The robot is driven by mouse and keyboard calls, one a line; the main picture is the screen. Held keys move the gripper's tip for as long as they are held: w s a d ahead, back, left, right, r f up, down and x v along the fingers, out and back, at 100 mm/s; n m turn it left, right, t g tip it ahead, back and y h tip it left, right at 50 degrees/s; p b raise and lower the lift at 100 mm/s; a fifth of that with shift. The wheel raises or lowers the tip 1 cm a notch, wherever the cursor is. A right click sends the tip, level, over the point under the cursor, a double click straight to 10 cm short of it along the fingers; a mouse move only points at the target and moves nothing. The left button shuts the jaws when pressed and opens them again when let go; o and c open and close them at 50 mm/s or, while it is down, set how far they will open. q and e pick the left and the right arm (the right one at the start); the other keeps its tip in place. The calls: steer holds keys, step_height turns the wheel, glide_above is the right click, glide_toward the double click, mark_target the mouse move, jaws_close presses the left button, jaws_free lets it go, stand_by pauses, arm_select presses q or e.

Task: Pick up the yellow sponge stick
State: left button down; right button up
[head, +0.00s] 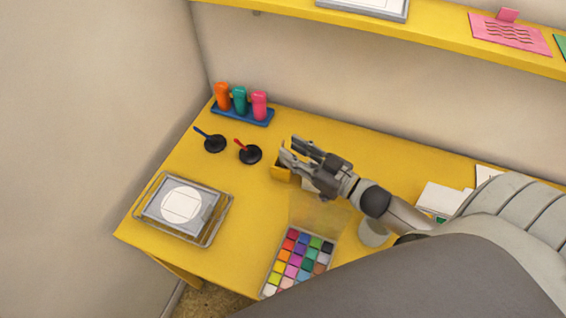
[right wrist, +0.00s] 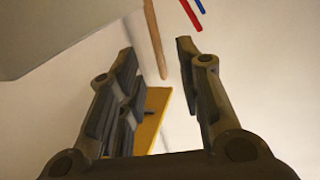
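My right gripper (head: 292,150) is over the middle of the yellow table, its fingers spread and pointing left. In the right wrist view the two fingers (right wrist: 160,75) stand wide apart with nothing clasped. A tan-yellow stick (right wrist: 155,40) shows beyond and between the fingertips, apart from them; it may be the yellow sponge stick, but its lower end is not clear. In the head view I cannot make this stick out; the gripper may hide it. A blue stick (head: 201,132) and a red stick (head: 240,142) stand tilted in black round bases. My left gripper is not in view.
A blue rack (head: 243,117) of several bottles stands behind. A wire tray (head: 217,232) is at left, an open colour palette (head: 272,279) in front. A yellow shelf (head: 430,42) runs above.

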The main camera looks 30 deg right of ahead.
mark_target(283, 145)
steer(key=shift+x, duration=1.9)
steer(key=shift+r, duration=0.15)
jaws_close()
